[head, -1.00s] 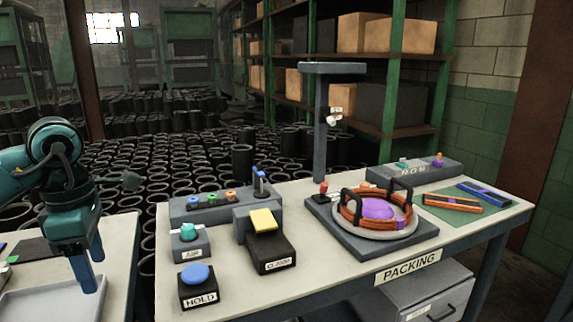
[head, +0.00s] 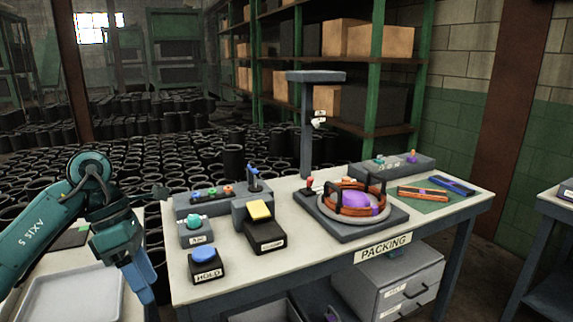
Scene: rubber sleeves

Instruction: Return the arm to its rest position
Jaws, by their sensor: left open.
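My left arm comes in from the left edge, and its gripper (head: 141,288) points down with blue fingers. It is open, and I see nothing between the fingers. It hangs in front of the gap between the left table and the packing bench (head: 300,272), left of the HOLD button (head: 203,254), and touches neither the button nor the bench devices. My right gripper is not in view.
A pale tray (head: 68,274) lies on the left table. The bench carries a yellow-topped pedal (head: 259,210), a teal AIR button (head: 194,221), a round fixture with orange rings (head: 352,216) and a post (head: 306,130). Another table (head: 553,197) stands at right.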

